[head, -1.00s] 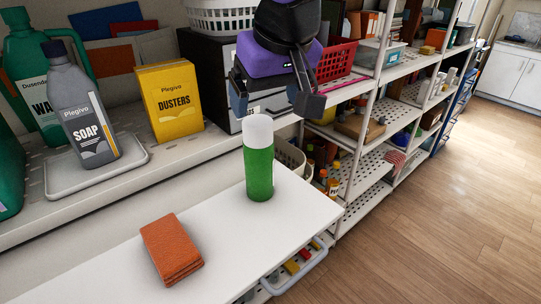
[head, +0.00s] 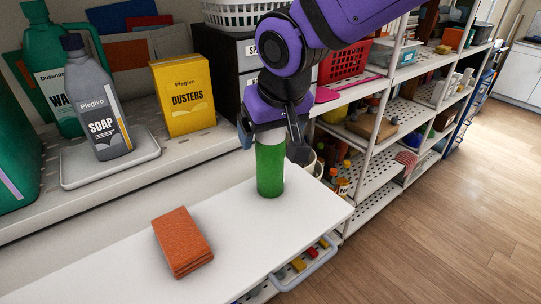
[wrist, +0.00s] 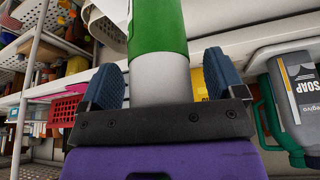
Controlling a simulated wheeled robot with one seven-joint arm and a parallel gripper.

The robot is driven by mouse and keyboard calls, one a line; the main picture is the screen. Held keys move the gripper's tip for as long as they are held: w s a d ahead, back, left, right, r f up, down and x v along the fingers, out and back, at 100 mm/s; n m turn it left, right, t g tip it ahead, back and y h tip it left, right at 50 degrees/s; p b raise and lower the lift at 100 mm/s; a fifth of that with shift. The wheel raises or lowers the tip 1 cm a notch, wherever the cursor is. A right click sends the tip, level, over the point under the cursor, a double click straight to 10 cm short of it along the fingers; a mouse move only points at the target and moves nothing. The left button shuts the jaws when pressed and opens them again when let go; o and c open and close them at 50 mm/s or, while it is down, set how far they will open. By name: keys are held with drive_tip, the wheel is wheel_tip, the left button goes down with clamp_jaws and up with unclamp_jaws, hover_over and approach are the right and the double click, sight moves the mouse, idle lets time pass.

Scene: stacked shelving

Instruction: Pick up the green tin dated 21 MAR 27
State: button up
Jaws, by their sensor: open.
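The green tin (head: 270,170) is a tall green cylinder with a white top, standing upright on the white board (head: 325,208) near its back right edge. No date on it can be read in these views. My gripper (head: 273,146) is above and around the tin's upper part, pointing down, with its blue fingers apart. In the wrist view, the tin's white top and green body (wrist: 158,28) lie between the open fingers (wrist: 164,66). I see a gap on each side there. My gripper hides the top in the head view.
An orange folded cloth (head: 182,242) lies on the board to the left. The yellow dusters box (head: 183,95) and grey soap bottle (head: 100,105) stand on the shelf behind. A red basket (head: 343,66) is at back right. Board space between cloth and tin is clear.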

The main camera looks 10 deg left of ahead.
drive_tip(key=shift+c, duration=0.2)
drive_tip(key=c, duration=1.4)
drive_tip(key=shift+c, duration=0.3)
drive_tip(key=shift+r, duration=0.2)
